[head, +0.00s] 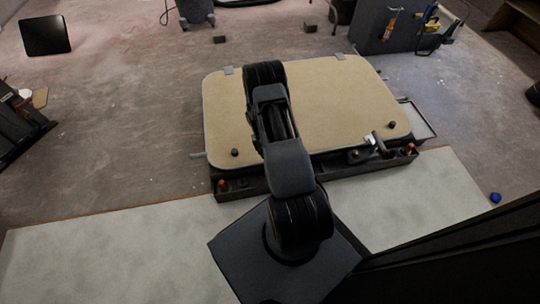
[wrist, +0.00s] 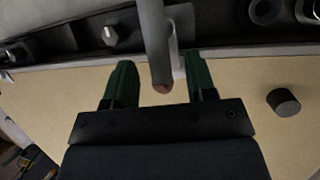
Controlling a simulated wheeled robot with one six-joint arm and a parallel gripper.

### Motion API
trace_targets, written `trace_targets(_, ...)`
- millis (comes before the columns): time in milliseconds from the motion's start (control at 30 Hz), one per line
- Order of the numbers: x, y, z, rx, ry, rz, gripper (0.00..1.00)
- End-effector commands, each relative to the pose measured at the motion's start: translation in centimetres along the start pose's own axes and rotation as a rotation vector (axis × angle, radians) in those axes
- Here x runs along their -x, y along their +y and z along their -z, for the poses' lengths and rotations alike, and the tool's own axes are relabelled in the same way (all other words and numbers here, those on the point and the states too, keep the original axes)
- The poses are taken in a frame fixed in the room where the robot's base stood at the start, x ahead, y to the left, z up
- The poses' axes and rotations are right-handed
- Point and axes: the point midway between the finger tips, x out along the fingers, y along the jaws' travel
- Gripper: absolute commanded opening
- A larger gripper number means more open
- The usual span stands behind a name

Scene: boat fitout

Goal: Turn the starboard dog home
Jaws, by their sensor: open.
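A large tan hatch panel (head: 335,95) with rounded corners lies flat in the head view. It also fills the lower wrist view (wrist: 245,75). My gripper (wrist: 160,65) is open, its two green fingers spread. A grey dog handle (wrist: 156,40) comes down from the top of the wrist view, and its brownish tip ends in the gap between the fingers. I see no finger pressed on it. Another dark lever (head: 378,143) stands at the panel's near right edge. I cannot tell which is starboard.
A dark tray (head: 340,163) with small fittings runs along the panel's near edge. Dark knobs stand on the panel at left (head: 235,152) and right (head: 392,125). A shallow side tray (head: 416,122) sits at right. The floor left of the panel is mostly clear.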

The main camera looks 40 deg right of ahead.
Motion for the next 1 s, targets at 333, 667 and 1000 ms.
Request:
trace_targets(333,7.4,0.0,0.0,0.001,0.004,0.0,0.51)
trace_targets(667,10.6,0.0,0.1,0.001,0.003,0.0,0.51)
trace_targets(1000,10.8,-0.1,0.1,0.001,0.002,0.0,0.51)
